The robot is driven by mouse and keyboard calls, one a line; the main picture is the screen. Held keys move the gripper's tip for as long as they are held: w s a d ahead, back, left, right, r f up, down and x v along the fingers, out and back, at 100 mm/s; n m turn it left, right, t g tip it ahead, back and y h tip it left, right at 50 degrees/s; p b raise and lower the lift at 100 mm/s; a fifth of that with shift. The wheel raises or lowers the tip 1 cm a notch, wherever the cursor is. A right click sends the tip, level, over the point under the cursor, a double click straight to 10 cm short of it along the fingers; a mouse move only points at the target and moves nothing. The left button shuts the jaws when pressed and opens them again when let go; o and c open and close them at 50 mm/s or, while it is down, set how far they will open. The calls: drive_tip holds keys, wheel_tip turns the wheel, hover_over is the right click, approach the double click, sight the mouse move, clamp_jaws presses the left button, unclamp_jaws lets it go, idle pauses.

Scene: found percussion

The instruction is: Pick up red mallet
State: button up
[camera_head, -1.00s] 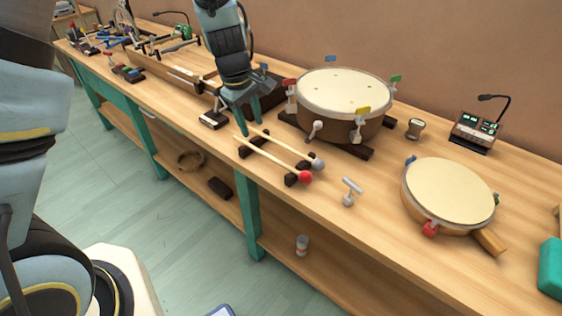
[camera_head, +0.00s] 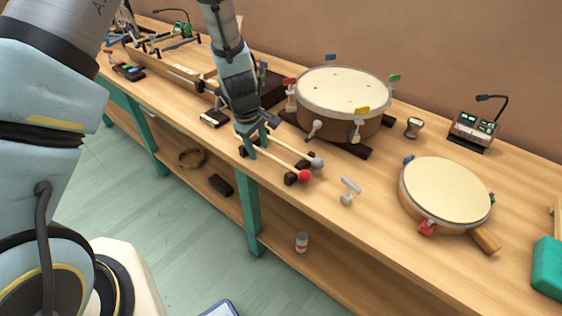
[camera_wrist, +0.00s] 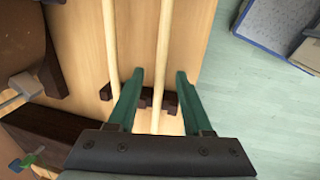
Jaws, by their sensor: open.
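The red mallet (camera_head: 305,176) lies on dark rests near the front edge of the bench, its red head toward the right. Its pale stick (camera_wrist: 163,50) is the right one in the wrist view and runs between my open fingers. A grey-headed mallet (camera_head: 317,162) lies parallel behind it; its stick (camera_wrist: 110,40) passes outside my left finger in the wrist view. My gripper (camera_head: 257,148) is open over the handle end, pointing down, holding nothing. Both mallet heads are outside the wrist view. I cannot tell exactly how low the fingertips are beside the stick.
A large drum (camera_head: 343,90) stands on dark supports behind the mallets. A silver T-shaped key (camera_head: 348,190) lies right of the heads, and a smaller drum (camera_head: 446,192) farther right. A dark notched rest (camera_wrist: 145,98) shows under the sticks. The bench's front edge is close.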

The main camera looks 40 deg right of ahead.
clamp_jaws()
idle(0.6)
